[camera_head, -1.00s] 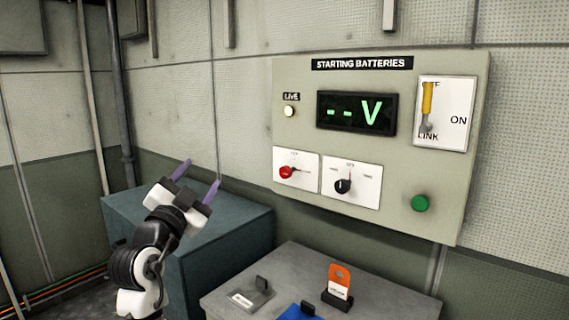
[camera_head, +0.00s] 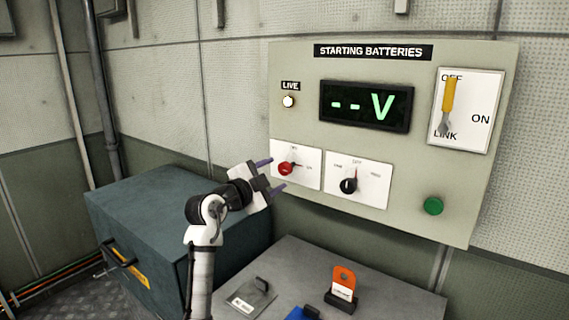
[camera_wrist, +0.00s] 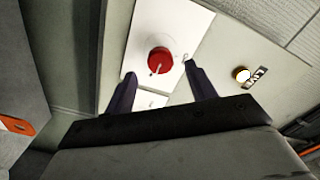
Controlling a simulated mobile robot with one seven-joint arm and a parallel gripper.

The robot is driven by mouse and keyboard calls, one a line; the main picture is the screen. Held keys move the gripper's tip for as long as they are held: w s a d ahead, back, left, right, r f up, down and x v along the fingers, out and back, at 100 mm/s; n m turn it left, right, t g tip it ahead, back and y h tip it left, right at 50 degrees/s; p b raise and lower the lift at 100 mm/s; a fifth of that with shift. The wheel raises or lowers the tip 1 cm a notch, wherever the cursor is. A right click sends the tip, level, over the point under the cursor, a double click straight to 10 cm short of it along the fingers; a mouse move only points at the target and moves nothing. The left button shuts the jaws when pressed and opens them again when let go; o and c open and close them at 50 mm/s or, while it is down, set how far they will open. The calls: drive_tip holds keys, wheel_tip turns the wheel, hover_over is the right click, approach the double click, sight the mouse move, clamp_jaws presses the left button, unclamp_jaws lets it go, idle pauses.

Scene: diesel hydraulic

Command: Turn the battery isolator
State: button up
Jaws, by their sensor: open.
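The battery isolator appears to be the red knob (camera_head: 286,168) on a white plate (camera_head: 310,180) at the lower left of the starting batteries panel (camera_head: 300,215). Its pointer is toward the right in the head view. My gripper (camera_head: 275,174) is open and empty, close to the red knob with its fingers toward the panel. In the wrist view the red knob (camera_wrist: 160,61) shows ahead, between and beyond the two fingertips (camera_wrist: 160,70). I see no contact with it.
A black knob (camera_head: 348,185) sits to the right on its own plate. The panel also has a display (camera_head: 366,105) reading "--V", a yellow-handled lever (camera_head: 449,97), a green button (camera_head: 433,205) and a lit LIVE lamp (camera_head: 288,101). A grey bench (camera_head: 390,290) and teal cabinet (camera_head: 150,205) stand below.

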sight(283, 170)
drive_tip(key=p+x, duration=0.1)
drive_tip(key=x, duration=0.4)
drive_tip(key=shift+w+d, duration=0.25)
drive_tip(key=shift+w, duration=0.1)
drive_tip(key=c, duration=1)
